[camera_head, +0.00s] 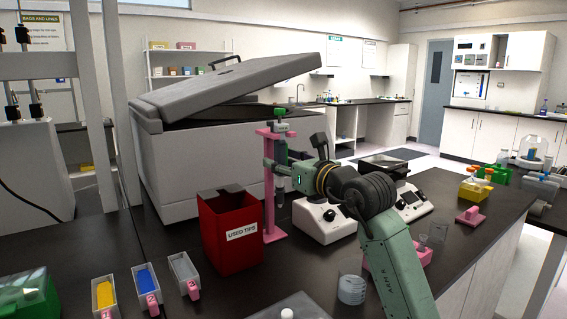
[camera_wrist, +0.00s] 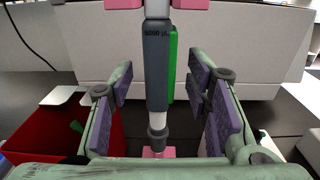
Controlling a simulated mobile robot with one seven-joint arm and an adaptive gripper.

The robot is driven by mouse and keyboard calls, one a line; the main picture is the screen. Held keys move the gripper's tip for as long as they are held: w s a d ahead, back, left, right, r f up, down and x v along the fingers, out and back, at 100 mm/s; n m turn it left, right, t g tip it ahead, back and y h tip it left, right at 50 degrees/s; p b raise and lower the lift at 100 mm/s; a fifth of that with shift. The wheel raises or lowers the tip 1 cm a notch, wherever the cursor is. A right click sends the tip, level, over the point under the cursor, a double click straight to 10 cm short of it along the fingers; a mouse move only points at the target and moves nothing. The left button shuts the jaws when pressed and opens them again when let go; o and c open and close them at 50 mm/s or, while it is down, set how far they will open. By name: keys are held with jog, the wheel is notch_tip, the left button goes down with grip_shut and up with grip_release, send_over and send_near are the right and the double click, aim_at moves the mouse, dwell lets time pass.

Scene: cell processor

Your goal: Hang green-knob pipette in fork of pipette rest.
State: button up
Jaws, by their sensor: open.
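The green-knob pipette (camera_head: 280,114) stands upright at the pink pipette rest (camera_head: 268,195), its green knob above the rest's top. In the wrist view its grey body (camera_wrist: 156,70), with a volume label and a green strip, runs down the middle of the picture. The pink fork prongs (camera_wrist: 189,4) show on both sides of its upper part, at the top edge. My gripper (camera_wrist: 163,105) is open, with purple-padded fingers on either side of the pipette and a gap on each side. In the head view my gripper (camera_head: 277,168) is at the pipette's body, partly hiding it.
A red used-tips bin (camera_head: 228,250) stands close left of the rest. A large grey machine with a tilted lid (camera_head: 230,85) is behind. White devices (camera_head: 325,222) stand right of the rest. Small tip boxes (camera_head: 147,285) and a beaker (camera_head: 351,289) are in front.

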jog(key=v, duration=1.2)
